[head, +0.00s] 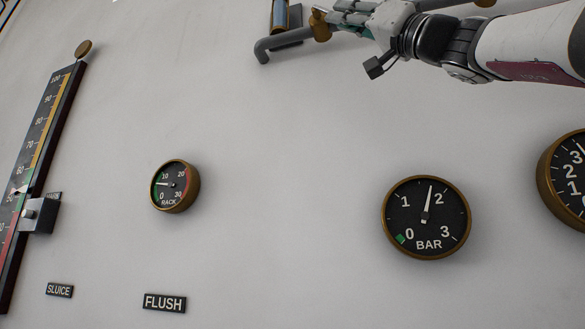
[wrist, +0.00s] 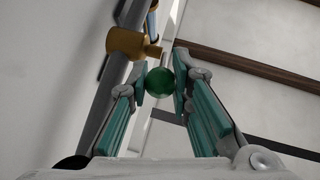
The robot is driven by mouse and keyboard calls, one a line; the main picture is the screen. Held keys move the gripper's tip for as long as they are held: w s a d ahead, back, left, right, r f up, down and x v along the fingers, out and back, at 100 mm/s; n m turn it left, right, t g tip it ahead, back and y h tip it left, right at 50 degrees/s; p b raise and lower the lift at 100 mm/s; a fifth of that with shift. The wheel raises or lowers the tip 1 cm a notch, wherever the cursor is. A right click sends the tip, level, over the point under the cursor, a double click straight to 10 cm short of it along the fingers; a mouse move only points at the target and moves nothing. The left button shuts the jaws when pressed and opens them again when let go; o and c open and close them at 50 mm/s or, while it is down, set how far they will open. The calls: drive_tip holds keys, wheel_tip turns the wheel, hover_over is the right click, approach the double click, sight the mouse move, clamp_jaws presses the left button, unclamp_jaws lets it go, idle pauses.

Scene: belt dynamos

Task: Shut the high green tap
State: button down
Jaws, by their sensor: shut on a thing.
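The green tap knob (wrist: 160,80) is a round green ball, seen in the wrist view between the fingertips of my gripper (wrist: 161,88). My gripper is shut on it. Behind it is a brass valve body (wrist: 125,43) on a grey pipe (wrist: 100,105). In the head view my gripper (head: 352,16) is at the top edge, beside the brass fitting (head: 320,25) on the bent grey pipe (head: 275,45). The green knob cannot be made out in the head view.
A BAR gauge (head: 426,218) reads a little under 2. A RACK gauge (head: 175,186), a tall scale with a grey slider (head: 40,215), and FLUSH (head: 164,303) and SLUICE (head: 60,290) labels are on the wall. Another gauge (head: 568,180) is cut off at right.

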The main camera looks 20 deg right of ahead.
drive_tip(key=w+a+f+b, duration=0.2)
drive_tip(key=w+a+b, duration=0.1)
drive_tip(key=a+b, duration=0.1)
drive_tip(key=shift+w+a, duration=0.25)
drive_tip(key=shift+a, duration=0.2)
drive_tip(key=shift+a+f, duration=0.1)
idle(0.5)
drive_tip(key=c, duration=1.4)
unclamp_jaws()
drive_tip(key=shift+a, duration=0.1)
drive_tip(key=v, duration=1.2)
